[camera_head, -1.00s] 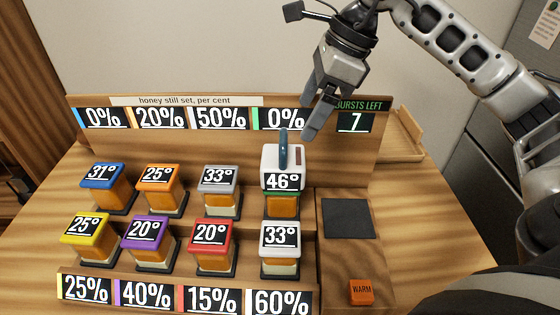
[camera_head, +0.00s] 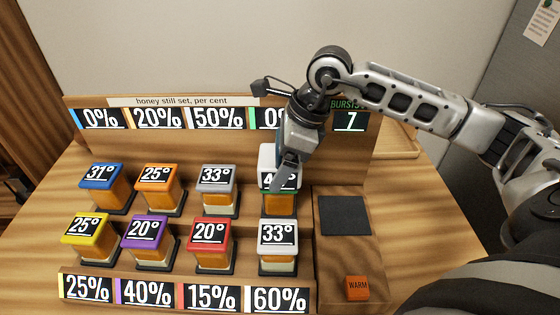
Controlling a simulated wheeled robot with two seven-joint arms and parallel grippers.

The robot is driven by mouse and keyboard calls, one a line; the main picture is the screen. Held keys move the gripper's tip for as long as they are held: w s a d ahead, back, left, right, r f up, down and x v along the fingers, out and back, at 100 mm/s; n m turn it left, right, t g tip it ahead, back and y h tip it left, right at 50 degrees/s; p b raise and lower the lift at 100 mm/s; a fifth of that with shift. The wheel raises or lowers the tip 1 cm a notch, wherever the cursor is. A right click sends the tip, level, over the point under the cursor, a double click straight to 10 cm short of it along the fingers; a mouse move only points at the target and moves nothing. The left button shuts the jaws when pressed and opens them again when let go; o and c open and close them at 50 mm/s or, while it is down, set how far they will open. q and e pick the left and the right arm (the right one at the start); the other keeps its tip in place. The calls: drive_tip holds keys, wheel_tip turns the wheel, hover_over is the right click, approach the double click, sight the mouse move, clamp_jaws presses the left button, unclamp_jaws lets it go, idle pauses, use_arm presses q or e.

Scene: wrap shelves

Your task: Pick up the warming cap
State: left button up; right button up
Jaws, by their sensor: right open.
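The warming cap (camera_head: 267,160) is a white block with a dark blue upright handle. It sits on top of the jar (camera_head: 280,203) at the right end of the back row; that jar has a green lid edge and amber honey. My right gripper (camera_head: 282,180) is open and comes down over the cap from above. Its fingers cover much of the cap, its handle and the reading on its front. I cannot tell whether the fingers touch the handle. My left gripper is out of view.
Several honey jars with coloured lids stand in two rows, such as the grey-lidded jar (camera_head: 219,190) and the white-lidded jar (camera_head: 279,248). A dark square pad (camera_head: 344,215) and an orange WARM button (camera_head: 357,288) lie to the right. The percent board (camera_head: 160,118) stands behind.

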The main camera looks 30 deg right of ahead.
drive_tip(key=shift+r, duration=0.15)
drive_tip(key=c, duration=1.1)
